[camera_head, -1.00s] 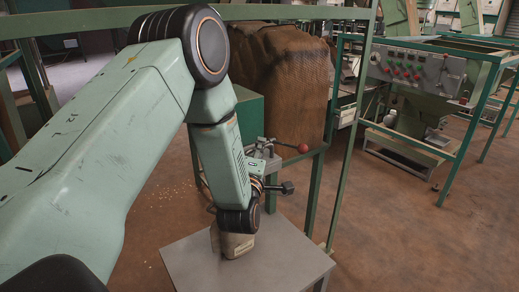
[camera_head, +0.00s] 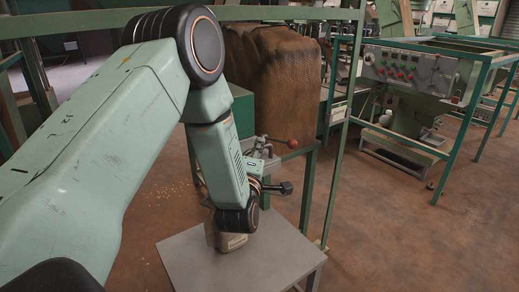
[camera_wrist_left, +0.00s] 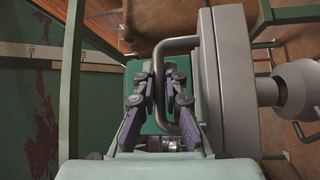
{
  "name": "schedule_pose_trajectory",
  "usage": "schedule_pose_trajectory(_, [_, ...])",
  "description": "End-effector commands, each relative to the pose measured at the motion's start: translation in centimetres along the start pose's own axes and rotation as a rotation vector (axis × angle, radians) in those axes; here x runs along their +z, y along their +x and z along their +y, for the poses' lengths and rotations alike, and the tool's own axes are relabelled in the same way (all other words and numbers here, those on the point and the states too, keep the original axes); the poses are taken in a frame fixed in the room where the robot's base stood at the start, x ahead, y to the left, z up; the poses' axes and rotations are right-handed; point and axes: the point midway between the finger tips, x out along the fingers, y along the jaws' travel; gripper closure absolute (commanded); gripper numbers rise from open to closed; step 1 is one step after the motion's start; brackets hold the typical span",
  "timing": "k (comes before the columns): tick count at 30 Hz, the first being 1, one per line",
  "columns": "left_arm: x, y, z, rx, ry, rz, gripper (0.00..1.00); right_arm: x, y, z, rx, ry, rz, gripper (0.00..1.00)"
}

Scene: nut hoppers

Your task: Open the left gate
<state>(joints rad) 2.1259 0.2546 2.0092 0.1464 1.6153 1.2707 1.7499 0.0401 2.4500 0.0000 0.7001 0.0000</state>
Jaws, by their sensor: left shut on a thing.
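In the left wrist view, a grey U-shaped handle (camera_wrist_left: 183,43) is fixed to a large grey round-edged plate (camera_wrist_left: 229,80). My left gripper (camera_wrist_left: 161,82) is shut on the handle, with its bar between the two fingers. In the head view, my left arm reaches down in front of the hopper stand, and its fingers are mostly hidden behind the wrist. I cannot tell from these views how far the gate stands open. My right gripper is not in view.
A grey table (camera_head: 270,256) stands below the wrist, with a small beige container (camera_head: 232,240) on it. A machine with buttons (camera_head: 405,70) stands at the back right.

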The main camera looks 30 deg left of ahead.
Motion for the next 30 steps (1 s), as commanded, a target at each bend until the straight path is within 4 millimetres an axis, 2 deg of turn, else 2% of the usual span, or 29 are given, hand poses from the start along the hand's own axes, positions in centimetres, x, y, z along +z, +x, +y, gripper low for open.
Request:
schedule_pose_trajectory(1, [-0.1, 0.0, -0.1, -0.002, 0.0, 0.002, 1.0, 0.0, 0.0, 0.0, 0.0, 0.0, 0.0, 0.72])
schedule_pose_trajectory(2, [-0.1, 0.0, -0.1, -0.001, -0.001, 0.002, 0.89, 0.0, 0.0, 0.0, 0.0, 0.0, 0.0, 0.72])
schedule_pose_trajectory(6, [-0.1, 0.1, 0.0, -0.001, -0.001, 0.002, 0.79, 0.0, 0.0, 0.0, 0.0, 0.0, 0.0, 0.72])
schedule_pose_trajectory(17, [0.1, -0.7, 0.0, -0.001, 0.0, 0.0, 0.79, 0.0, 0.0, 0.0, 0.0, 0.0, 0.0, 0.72])
schedule_pose_trajectory(20, [0.2, -2.1, 0.0, -0.003, 0.001, -0.001, 0.79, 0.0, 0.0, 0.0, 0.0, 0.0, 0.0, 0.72])
schedule_pose_trajectory(30, [0.2, -9.0, 0.0, -0.003, 0.002, -0.003, 0.79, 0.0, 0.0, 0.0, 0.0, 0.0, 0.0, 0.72])
